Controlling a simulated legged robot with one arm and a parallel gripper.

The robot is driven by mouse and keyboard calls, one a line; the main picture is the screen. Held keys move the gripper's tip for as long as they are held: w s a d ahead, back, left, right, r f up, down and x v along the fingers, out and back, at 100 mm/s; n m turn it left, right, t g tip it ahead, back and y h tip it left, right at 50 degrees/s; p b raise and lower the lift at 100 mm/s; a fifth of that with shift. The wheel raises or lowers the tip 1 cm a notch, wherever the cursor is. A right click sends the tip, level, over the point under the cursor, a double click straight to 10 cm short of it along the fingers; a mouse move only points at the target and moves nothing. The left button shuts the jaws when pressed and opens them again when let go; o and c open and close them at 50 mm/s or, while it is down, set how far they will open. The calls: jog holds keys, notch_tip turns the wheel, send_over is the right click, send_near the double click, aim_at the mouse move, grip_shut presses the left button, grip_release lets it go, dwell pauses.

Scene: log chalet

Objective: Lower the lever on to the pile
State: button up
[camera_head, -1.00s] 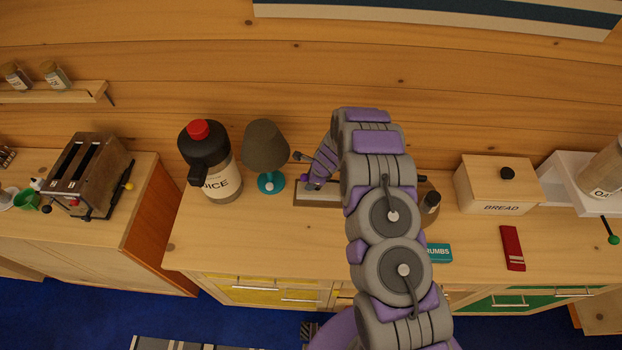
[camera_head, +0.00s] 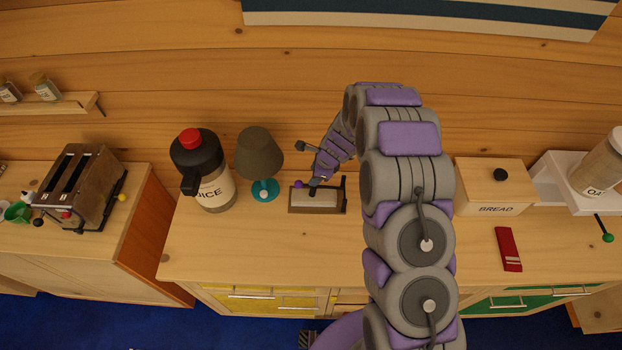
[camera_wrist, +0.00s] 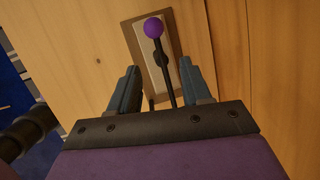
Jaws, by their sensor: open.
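The lever is a thin black rod with a purple ball knob (camera_wrist: 154,27). It stands over a pale pile (camera_wrist: 149,62) in a brown wooden frame (camera_wrist: 132,42). In the head view the knob (camera_head: 298,184) shows at the left of the framed pile (camera_head: 318,198) on the counter. My gripper (camera_wrist: 158,68) is open, with one finger on each side of the rod, and the knob lies beyond the fingertips. I see gaps between rod and fingers. In the head view my gripper (camera_head: 314,184) is small and partly hides the frame's back edge.
On the counter (camera_head: 240,250), a grey lamp (camera_head: 260,152) and a juice jug (camera_head: 204,165) stand left of the frame. My arm covers the area to its right. A bread box (camera_head: 490,188) and a red item (camera_head: 508,249) lie farther right. The counter in front is clear.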

jog(key=shift+v, duration=2.85)
jog(key=s+d+r+n+g+b, duration=0.1)
jog(key=s+d+r+n+b, duration=0.1)
jog(key=s+r+n+b, duration=0.45)
jog(key=s+d+r+n+g+b, duration=0.1)
jog(key=s+r+n+b, duration=0.15)
jog(key=s, duration=0.75)
jog(key=s+d+n+h+b, duration=0.1)
jog(key=s+d+n+b, duration=0.1)
jog(key=s, duration=0.6)
jog(key=s+d+f+n+g+h+b, duration=0.1)
jog(key=s+d+n+b, duration=0.2)
jog(key=s, duration=0.6)
jog(key=s+d+n+g+h+b, duration=0.1)
jog(key=s+d+n+b, duration=0.2)
jog(key=s, duration=0.5)
jog(key=shift+s+d+f+n+h, duration=0.3)
jog(key=shift+d+n, duration=0.35)
jog(key=shift+n, duration=0.35)
